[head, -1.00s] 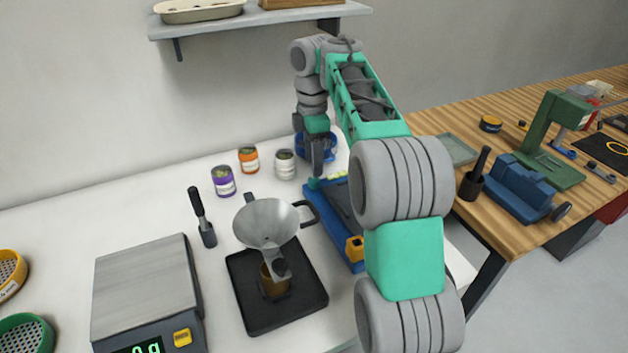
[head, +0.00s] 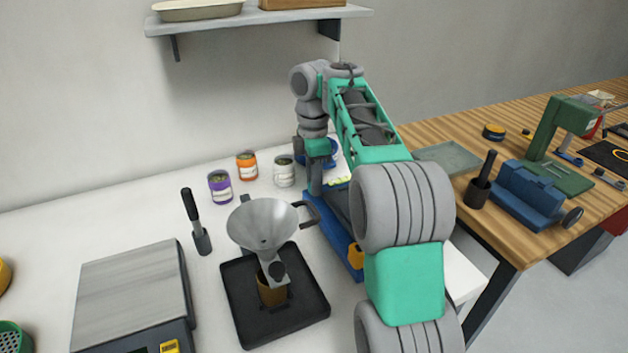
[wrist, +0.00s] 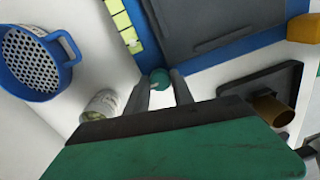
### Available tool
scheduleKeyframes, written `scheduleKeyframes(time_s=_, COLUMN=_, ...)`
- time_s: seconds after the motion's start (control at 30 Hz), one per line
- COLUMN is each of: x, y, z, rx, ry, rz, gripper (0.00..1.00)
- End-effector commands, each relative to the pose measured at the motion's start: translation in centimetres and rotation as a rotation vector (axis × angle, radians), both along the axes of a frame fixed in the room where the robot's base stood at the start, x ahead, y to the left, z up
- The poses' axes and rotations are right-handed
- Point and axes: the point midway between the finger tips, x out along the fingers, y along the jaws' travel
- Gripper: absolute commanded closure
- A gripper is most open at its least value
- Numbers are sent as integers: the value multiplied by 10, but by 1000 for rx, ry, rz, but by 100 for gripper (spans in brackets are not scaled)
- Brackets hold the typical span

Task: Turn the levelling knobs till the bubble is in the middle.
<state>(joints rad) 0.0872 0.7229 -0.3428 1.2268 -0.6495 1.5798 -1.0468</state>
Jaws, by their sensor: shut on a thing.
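In the wrist view a small round teal knob (wrist: 160,78) sits between the tips of my gripper (wrist: 161,88), at the corner of a blue-framed device (wrist: 215,52) with a dark grey top. My gripper is shut on this knob. In the head view my gripper (head: 315,190) points down at the left edge of the blue device (head: 335,245), and the knob is hidden there. My arm covers much of the device. I cannot make out a bubble or its vial in either view.
A white-labelled jar (head: 284,172) and a blue sieve (wrist: 35,60) stand close to my gripper. A metal funnel (head: 263,224) stands over a black tray (head: 240,325), left of the device. A scale (head: 130,295) lies further left.

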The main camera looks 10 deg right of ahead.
Motion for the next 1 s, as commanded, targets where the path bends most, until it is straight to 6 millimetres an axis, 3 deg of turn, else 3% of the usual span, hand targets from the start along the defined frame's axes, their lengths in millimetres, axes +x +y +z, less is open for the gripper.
scheduleKeyframes(time_s=0.2, x=0, y=0, z=0, rx=0, ry=0, rz=0, gripper=100)
scheduleKeyframes(time_s=0.67, x=0, y=0, z=0, rx=0, ry=0, rz=-42, gripper=100)
scheduleKeyframes(time_s=1.0, x=0, y=0, z=1, rx=1, ry=0, rz=-257, gripper=100)
